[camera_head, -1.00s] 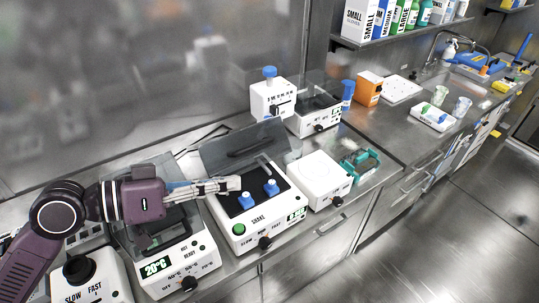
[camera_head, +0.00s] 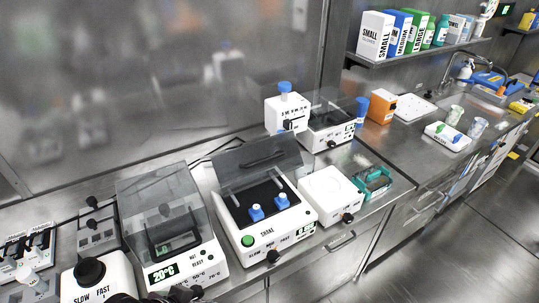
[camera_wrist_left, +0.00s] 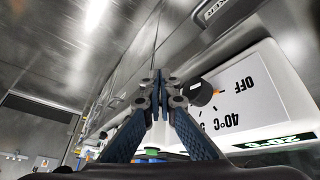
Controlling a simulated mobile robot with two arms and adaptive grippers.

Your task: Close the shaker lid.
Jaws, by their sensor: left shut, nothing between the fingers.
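The white shaker (camera_head: 268,232) stands on the bench in the middle of the head view, with a green button and knobs on its front. Its smoky see-through lid (camera_head: 227,172) is raised and leans back behind the dark platform. Two blue-capped vessels (camera_head: 256,212) (camera_head: 282,201) stand on the platform. My left gripper (camera_wrist_left: 160,78) is shut and empty in the left wrist view, in front of the 20°C device, apart from the shaker. In the head view, only dark parts of my arm show at the bottom edge. My right gripper is not in view.
The 20°C device (camera_head: 188,262) with its own clear lid stands left of the shaker. A knobbed SLOW/FAST device (camera_head: 97,290) is further left. A white flat-topped device (camera_head: 330,192) and a teal tray (camera_head: 374,183) are to the right. Metal wall stands behind.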

